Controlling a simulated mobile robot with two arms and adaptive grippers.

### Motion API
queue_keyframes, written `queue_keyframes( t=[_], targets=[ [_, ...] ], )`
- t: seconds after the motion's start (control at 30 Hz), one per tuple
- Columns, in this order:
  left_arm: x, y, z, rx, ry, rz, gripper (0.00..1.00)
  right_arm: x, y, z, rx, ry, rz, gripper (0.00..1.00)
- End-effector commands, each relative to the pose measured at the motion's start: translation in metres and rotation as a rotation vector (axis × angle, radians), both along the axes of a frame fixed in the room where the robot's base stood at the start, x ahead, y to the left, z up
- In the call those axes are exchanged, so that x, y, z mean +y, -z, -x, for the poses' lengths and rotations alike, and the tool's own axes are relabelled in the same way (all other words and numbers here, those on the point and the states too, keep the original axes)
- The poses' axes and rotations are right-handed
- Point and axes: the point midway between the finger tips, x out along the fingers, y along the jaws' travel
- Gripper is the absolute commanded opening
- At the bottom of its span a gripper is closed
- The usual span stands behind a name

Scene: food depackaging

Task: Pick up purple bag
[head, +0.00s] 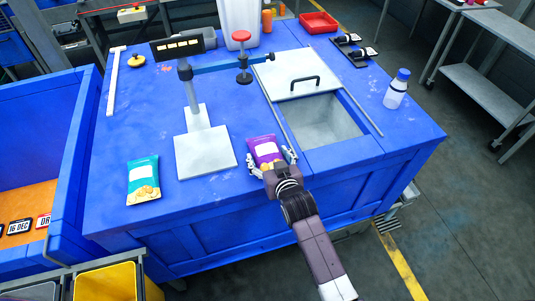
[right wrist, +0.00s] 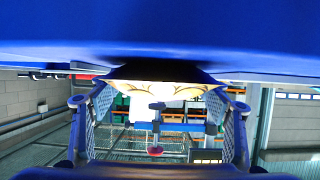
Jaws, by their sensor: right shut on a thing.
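The purple bag (head: 265,149) lies at the front edge of the blue table, left of the open hatch. My right gripper (head: 272,161) reaches in from the front, with one finger on each side of the bag, and is shut on it. In the right wrist view the bag (right wrist: 160,92) shows from close by, between the two fingers of my gripper (right wrist: 160,118). Its underside and the exact finger contact are hidden. My left gripper is not in view.
A teal bag (head: 143,180) lies left on the blue table (head: 120,130). A stand (head: 205,152) with a white base and a red-topped post is behind. Right are the open hatch (head: 325,122) and a bottle (head: 396,90). A blue bin (head: 75,150) is at left.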

Motion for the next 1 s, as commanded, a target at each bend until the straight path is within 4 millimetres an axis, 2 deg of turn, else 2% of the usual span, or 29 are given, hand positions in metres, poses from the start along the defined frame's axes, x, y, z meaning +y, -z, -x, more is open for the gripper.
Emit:
queue_keyframes(
  t=[0.17, 0.27, 0.6, 0.7, 0.8, 1.0],
  targets=[
    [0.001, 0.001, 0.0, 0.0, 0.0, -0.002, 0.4, 0.0, -0.004, 0.0, -0.003, 0.0, -0.001, 0.43],
    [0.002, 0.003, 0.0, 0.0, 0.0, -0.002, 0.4, 0.0, -0.015, -0.001, -0.005, 0.0, -0.003, 0.43],
    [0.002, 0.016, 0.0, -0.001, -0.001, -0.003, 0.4, 0.001, -0.079, -0.001, -0.006, -0.001, -0.003, 0.43],
    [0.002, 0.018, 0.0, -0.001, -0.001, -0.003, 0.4, 0.001, -0.091, -0.001, -0.004, -0.001, -0.003, 0.43],
    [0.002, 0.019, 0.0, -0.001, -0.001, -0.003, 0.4, 0.0, -0.099, -0.001, -0.004, 0.0, -0.001, 0.43],
    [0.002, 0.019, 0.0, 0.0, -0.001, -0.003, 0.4, 0.0, -0.101, 0.0, -0.001, 0.0, 0.0, 0.43]
  ],
)
